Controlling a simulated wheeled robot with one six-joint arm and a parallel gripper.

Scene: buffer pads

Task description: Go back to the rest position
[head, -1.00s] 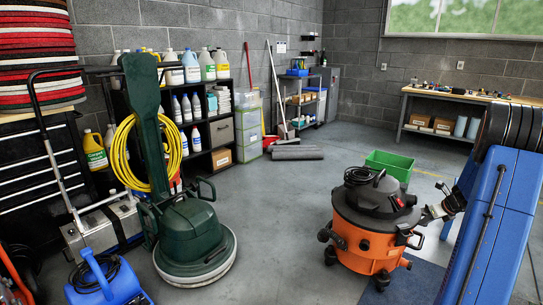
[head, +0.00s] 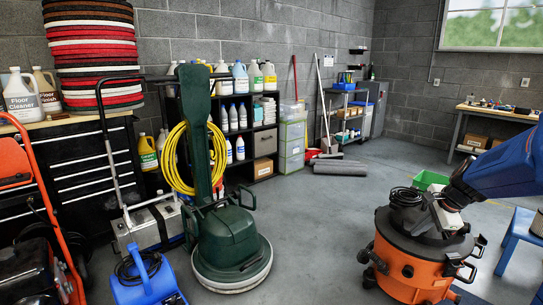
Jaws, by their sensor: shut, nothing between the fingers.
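My gripper (head: 441,219) is the pale metal end of my blue arm, at the right of the head view. It appears in front of the top of an orange and black shop vacuum (head: 405,265); whether it touches the vacuum I cannot tell. Its fingers are small and hard to make out, but it looks shut, with nothing seen in it. A tall stack of red, black and white buffer pads (head: 92,50) stands on the wooden top of a black drawer cabinet (head: 75,165) at the far left.
A green floor machine (head: 228,240) with a yellow cord stands left of centre. A bottle shelf (head: 262,170) lines the back wall. Open floor (head: 330,225) lies between machine and vacuum.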

